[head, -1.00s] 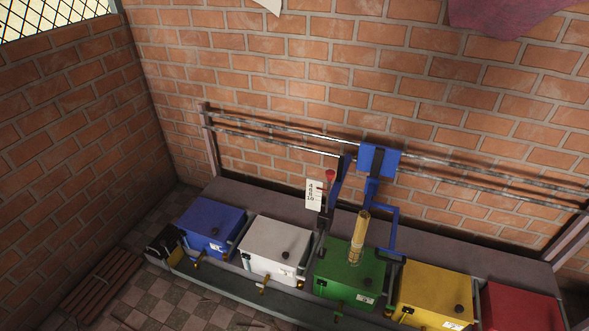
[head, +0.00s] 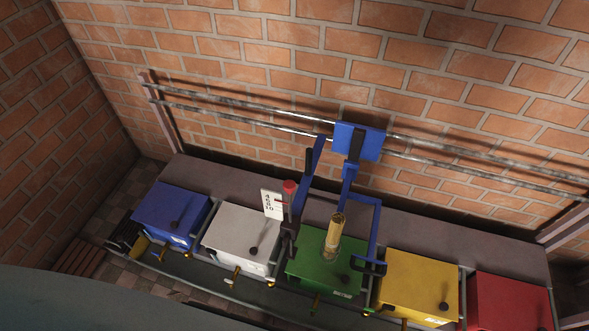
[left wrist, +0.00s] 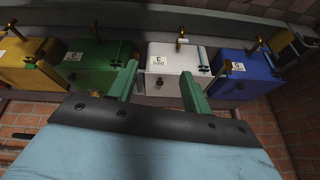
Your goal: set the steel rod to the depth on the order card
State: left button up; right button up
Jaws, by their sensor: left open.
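A white card (head: 272,205) with small dark figures stands upright behind the white box; I cannot read the figures. Just right of it is a red knob (head: 289,187) on a dark upright post. A brass cylinder (head: 336,232) stands on the green box (head: 300,266), below a blue carriage (head: 359,142). I cannot single out the steel rod with certainty. My left gripper (left wrist: 157,68) shows in the left wrist view, green fingers spread and empty in front of the white box (left wrist: 172,62). My right gripper is out of view.
A blue box (head: 168,210), the white and green boxes, a yellow box (head: 415,285) and a red box (head: 510,300) line a grey bench (head: 225,188). Brass taps project along their front. Two metal rails (head: 230,114) run along the brick wall behind.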

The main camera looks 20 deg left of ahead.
pick_arm(q)
jog(key=w+a+r+t, duration=0.3)
jog(key=w+r, duration=0.2)
jog(key=w, duration=0.4)
jog(key=m+t+h+b, duration=0.3)
jog(key=m+t+h, duration=0.3)
jog(key=h, duration=0.7)
send_near(290, 184)
jog(key=shift+m+g, duration=0.6)
jog(key=shift+g, duration=0.2)
jog(key=x, duration=0.5)
jog(key=r+x, duration=0.1)
jog(key=x, duration=0.2)
jog(key=shift+w, duration=0.5)
jog(key=shift+w+d, duration=0.35)
jog(key=shift+d, duration=0.1)
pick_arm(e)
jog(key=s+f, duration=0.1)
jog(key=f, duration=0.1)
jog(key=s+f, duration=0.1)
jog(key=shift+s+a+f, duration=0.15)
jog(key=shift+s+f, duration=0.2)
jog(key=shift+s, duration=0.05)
